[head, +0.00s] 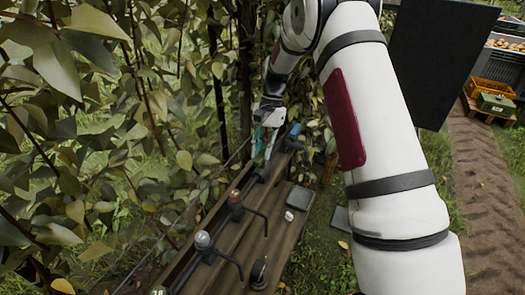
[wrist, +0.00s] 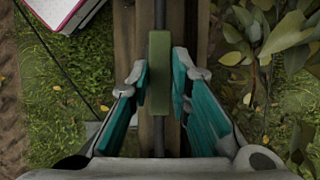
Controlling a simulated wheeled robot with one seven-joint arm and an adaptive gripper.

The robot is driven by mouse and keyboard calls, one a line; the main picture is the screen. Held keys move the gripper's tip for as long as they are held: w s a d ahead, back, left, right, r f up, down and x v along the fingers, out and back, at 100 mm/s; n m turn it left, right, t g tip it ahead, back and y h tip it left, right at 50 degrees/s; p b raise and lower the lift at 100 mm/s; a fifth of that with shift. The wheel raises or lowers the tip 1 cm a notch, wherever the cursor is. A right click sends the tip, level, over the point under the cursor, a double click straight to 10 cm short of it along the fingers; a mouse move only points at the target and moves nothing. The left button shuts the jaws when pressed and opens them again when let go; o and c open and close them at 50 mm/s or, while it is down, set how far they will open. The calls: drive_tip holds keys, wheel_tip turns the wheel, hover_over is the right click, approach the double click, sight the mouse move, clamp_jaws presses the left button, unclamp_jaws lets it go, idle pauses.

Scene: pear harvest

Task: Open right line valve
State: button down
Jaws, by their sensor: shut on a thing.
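A green valve lever (wrist: 159,62) stands over a dark pipe in the wrist view, between the teal pads of my gripper (wrist: 160,82). The lever's long side runs along the pipe in that view. My gripper is shut on this lever. In the head view my gripper (head: 266,138) is at the far end of the wooden bench (head: 228,250), where the lever is mostly hidden by it. Two other valves stand nearer on the bench, one with an orange-brown top (head: 234,197) and one with a grey top (head: 203,241).
A blue part (head: 294,131) is just right of my gripper. A round black object (head: 259,272) and a small white object (head: 289,215) lie along the bench. Dense leaves (head: 90,130) crowd the left. A dirt path (head: 485,190) and an orange crate (head: 491,88) are at right.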

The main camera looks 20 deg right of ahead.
idle(0.4)
drive_tip(key=c, duration=1.5)
unclamp_jaws()
drive_tip(key=shift+v, duration=5.95)
